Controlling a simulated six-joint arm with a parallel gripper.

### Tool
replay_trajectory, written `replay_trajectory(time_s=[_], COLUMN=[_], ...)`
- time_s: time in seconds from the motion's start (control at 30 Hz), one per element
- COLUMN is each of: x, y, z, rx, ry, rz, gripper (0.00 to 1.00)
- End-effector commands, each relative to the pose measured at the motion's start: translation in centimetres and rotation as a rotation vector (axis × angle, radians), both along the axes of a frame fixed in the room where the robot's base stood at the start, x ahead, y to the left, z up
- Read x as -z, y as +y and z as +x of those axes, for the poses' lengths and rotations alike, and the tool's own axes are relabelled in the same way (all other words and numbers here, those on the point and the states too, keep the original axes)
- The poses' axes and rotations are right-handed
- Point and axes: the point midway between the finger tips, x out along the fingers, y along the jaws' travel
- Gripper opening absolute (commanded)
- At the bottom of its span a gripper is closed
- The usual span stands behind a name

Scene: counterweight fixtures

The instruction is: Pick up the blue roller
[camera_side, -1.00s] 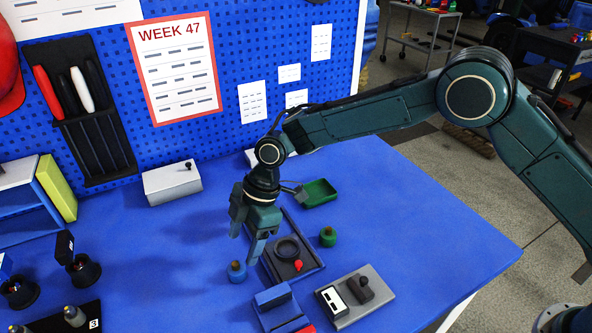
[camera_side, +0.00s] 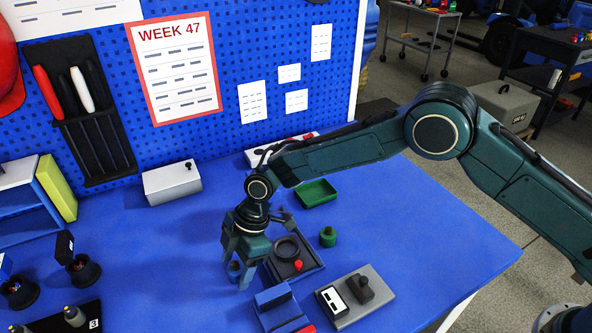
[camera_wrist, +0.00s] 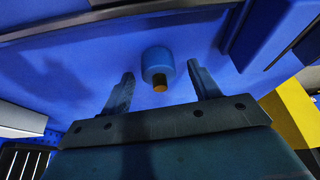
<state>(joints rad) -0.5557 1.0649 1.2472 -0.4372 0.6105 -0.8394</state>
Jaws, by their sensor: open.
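The blue roller (camera_side: 235,270) is a small blue cylinder with an orange-brown stub on top. It stands on the blue bench, left of the black tray with the ring. My gripper (camera_side: 236,274) points down at it with the jaws open, and in the side view the roller shows between the fingers, partly covered. In the wrist view the roller (camera_wrist: 157,62) appears between and slightly beyond the two fingertips (camera_wrist: 161,74), with a gap on each side. Nothing is held.
Close on the right are a black tray (camera_side: 318,262) with a dark ring and red knob, and a green roller (camera_side: 328,238). A blue block (camera_side: 272,296) and a grey fixture (camera_side: 378,303) stand in front. A green tray (camera_side: 316,194) lies behind.

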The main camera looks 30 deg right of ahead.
Motion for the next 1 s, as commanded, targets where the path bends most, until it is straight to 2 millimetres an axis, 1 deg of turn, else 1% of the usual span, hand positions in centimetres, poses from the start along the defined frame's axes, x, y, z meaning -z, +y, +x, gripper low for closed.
replay_trajectory(time_s=[0.1,0.57,0.6,0.67,0.8,0.83,1.0], x=[0.38,0.35,0.35,0.35,0.34,0.34,0.31], y=[0.16,0.16,0.16,0.15,0.15,0.15,0.17], z=[-0.01,0.0,0.0,-0.01,-0.01,-0.01,0.01], rx=[0.0,0.0,0.0,0.0,0.0,0.0,0.0], ry=[-0.001,-0.001,-0.001,-0.001,-0.001,-0.001,-0.001], rz=[0.0,0.0,0.0,0.0,0.0,0.0,0.001], gripper=[0.62,0.62,0.54,0.42,0.15,0.11,0.11])
